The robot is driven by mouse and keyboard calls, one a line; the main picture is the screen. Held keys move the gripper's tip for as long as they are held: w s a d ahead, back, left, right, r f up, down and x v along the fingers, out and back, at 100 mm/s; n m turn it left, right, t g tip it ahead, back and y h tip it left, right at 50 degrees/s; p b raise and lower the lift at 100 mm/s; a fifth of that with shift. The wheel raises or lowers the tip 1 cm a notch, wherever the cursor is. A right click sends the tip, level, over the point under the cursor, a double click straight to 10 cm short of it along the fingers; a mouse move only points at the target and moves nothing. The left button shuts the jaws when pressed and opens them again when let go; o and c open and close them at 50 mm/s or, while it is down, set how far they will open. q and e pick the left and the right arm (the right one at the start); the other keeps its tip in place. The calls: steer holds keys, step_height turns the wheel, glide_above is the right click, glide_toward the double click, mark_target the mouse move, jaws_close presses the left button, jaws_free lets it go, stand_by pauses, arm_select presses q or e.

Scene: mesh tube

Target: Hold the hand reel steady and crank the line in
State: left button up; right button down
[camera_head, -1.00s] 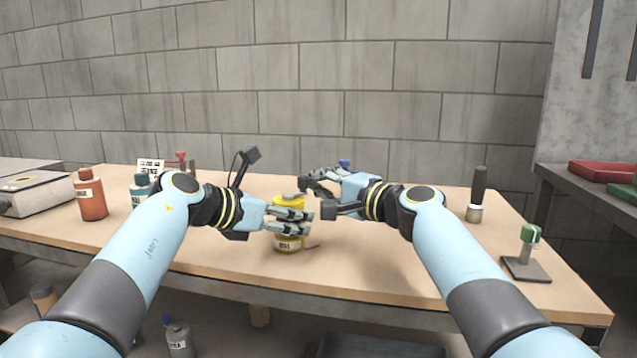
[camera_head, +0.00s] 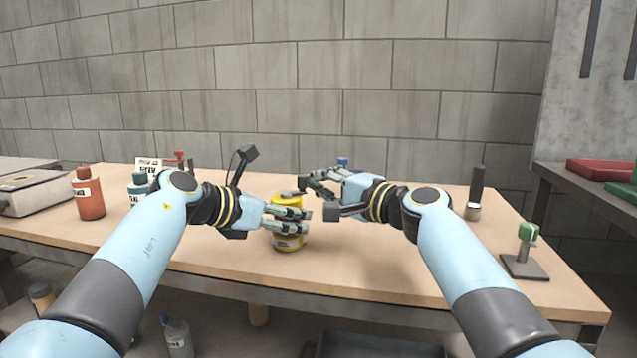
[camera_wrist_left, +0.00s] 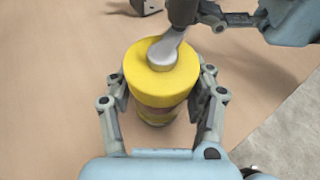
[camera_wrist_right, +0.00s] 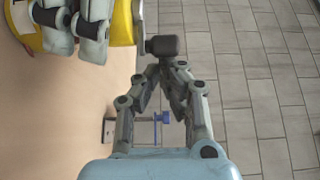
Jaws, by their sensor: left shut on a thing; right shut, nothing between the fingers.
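The hand reel (camera_head: 287,201) is a yellow drum standing upright on the table. My left gripper (camera_head: 305,222) is shut around it from the left, with fingers on both sides of the drum (camera_wrist_left: 150,90) in the left wrist view. A grey metal crank arm (camera_wrist_left: 165,50) sits on the drum's top and carries a dark upright knob (camera_wrist_left: 183,12). My right gripper (camera_head: 308,190) is shut and empty. Its fingertips (camera_wrist_right: 172,66) are right beside the knob, which shows in the right wrist view (camera_wrist_right: 162,46); whether they touch is unclear.
A red bottle (camera_head: 88,197) and a teal bottle (camera_head: 139,187) stand on the left. A black-handled tool (camera_head: 475,195) and a green-topped stand (camera_head: 525,250) are at the right. A blue-topped item (camera_head: 342,162) is behind my right gripper. The front table strip is clear.

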steer(key=shift+s+a, duration=0.25)
steer(key=shift+s, duration=0.7)
steer(key=shift+s+a, duration=0.2)
steer(key=shift+s, duration=0.7)
steer(key=shift+s+a, duration=0.25)
steer(key=shift+s, duration=0.7)
steer(key=shift+s+a, duration=0.1)
steer(key=shift+s, duration=0.05)
